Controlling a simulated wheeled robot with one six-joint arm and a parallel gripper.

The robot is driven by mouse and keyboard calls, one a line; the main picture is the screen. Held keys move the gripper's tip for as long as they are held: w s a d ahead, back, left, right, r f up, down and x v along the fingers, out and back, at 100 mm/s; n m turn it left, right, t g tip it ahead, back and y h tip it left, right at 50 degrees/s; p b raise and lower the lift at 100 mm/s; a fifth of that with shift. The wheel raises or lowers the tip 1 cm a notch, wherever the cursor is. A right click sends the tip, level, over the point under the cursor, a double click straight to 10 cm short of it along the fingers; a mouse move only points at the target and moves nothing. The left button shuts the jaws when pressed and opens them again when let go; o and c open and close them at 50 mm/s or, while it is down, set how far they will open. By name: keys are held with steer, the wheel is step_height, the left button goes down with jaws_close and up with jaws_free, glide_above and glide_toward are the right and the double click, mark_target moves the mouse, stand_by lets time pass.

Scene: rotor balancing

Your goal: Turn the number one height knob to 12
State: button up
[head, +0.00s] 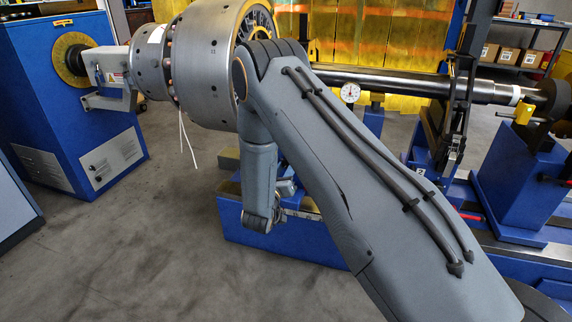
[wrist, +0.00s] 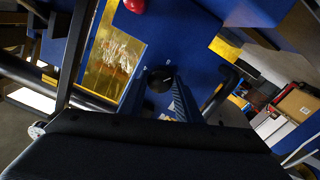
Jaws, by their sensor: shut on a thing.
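In the wrist view, a dark round knob (wrist: 158,78) with a pale pointer mark sits on a blue face. My gripper (wrist: 162,86) has its two fingers on either side of the knob and is shut on it. Small white marks lie around the knob; they are too small to read. In the head view my arm blocks the sight of the gripper and the knob. Which number the knob carries cannot be made out.
A red round part (wrist: 135,5) is near the top of the wrist view. In the head view a steel rotor (head: 205,62) and its shaft (head: 400,82) lie above the blue stand (head: 240,222). A blue drive cabinet (head: 60,110) stands left. Floor at front left is clear.

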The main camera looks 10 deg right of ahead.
steer(key=m+p, duration=0.3)
steer(key=m, duration=0.2)
steer(key=shift+m, duration=0.3)
steer(key=m+p, duration=0.2)
steer(key=m, duration=0.3)
stand_by(0.4)
steer(key=o, duration=1.1)
steer(key=shift+a, duration=0.1)
steer(key=shift+c, duration=0.2)
steer(key=shift+m, duration=0.3)
steer(key=p+v, duration=0.1)
steer(key=v, duration=0.6)
steer(key=shift+s+a+p, duration=0.2)
steer(key=shift+s+p, duration=0.15)
steer(key=shift+p, duration=0.05)
